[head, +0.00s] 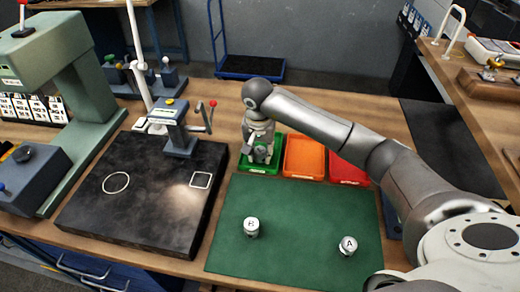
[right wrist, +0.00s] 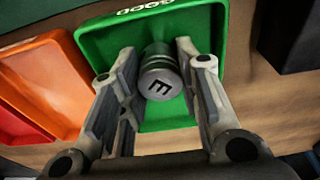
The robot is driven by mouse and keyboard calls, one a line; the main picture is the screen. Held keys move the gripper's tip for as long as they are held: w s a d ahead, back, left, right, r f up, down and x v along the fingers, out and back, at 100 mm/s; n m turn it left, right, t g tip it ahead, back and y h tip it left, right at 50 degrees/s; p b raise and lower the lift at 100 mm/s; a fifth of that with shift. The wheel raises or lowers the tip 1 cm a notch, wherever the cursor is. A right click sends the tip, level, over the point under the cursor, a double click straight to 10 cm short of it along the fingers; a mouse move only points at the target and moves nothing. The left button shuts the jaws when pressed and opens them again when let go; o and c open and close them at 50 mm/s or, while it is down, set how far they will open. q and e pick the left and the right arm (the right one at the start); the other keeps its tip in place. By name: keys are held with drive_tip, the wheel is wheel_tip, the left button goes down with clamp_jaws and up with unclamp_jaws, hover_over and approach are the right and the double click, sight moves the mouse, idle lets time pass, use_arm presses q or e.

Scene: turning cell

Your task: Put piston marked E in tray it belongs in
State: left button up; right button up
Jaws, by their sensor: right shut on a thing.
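The piston marked E (right wrist: 161,84) is a grey metal cylinder with a black E on its end face. My right gripper (right wrist: 157,62) is shut on it, one finger on each side. In the right wrist view the piston is over or inside the green tray (right wrist: 205,25), whose rim reads GOOD; I cannot tell whether it touches the floor. In the head view my right gripper (head: 262,152) points down at the green tray (head: 258,170) and mostly hides the piston. My left gripper is not in view.
An orange tray (head: 305,157) and a red tray (head: 347,171) stand right of the green one. Two pistons, one marked A (head: 347,246) and one whose letter looks like R (head: 251,228), stand on the green mat (head: 290,268). A black plate with a gauge stand (head: 180,140) is left.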

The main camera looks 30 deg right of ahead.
sight(259, 154)
drive_tip(key=shift+f, duration=0.1)
drive_tip(key=o, duration=1.1)
drive_tip(key=shift+c, duration=0.2)
drive_tip(key=shift+r, duration=0.35)
wheel_tip(259, 154, up, 11)
drive_tip(key=s+a+b, duration=0.1)
drive_tip(key=b, duration=0.2)
drive_tip(key=shift+s+r, duration=0.2)
